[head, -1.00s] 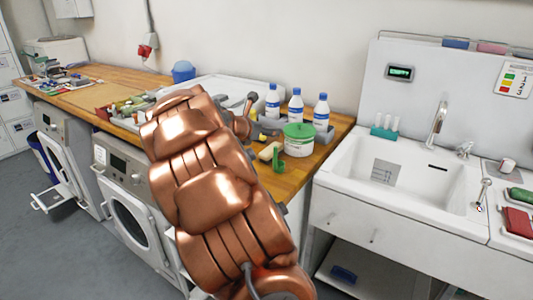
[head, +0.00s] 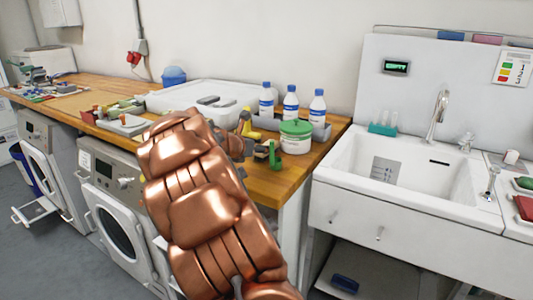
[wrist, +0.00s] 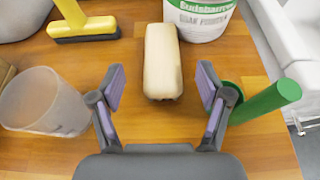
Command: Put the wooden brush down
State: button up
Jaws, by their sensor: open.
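The wooden brush (wrist: 162,62) shows in the wrist view as a pale, rounded wooden block. It lies on the wooden counter (wrist: 145,125), pointing away from me; its bristles are not visible. My gripper (wrist: 161,80) is open. Its two purple-padded fingers stand on either side of the brush's near end, with a gap on both sides. In the head view my copper-coloured arm hides the brush and most of the gripper.
A white tub (head: 296,140) with a green lid stands just beyond the brush. A green cylindrical thing (wrist: 265,102) is close by my right finger. A clear cup (wrist: 42,102) and a yellow-handled squeegee (wrist: 85,28) are at left. The sink (head: 400,170) is right of the counter.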

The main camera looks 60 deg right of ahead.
jog(key=shift+x, duration=3)
jog(key=shift+s, duration=0.1)
jog(key=c, duration=1.4)
jog(key=shift+r+p, duration=0.3)
jog(key=shift+r, duration=1.35)
jog(key=shift+a+r, duration=0.2)
jog(key=shift+a, duration=0.05)
jog(key=a, duration=0.5)
jog(key=a+r, duration=0.1)
jog(key=a, duration=0.9)
jog(key=shift+s+a+r, duration=0.15)
jog(key=shift+a, duration=0.15)
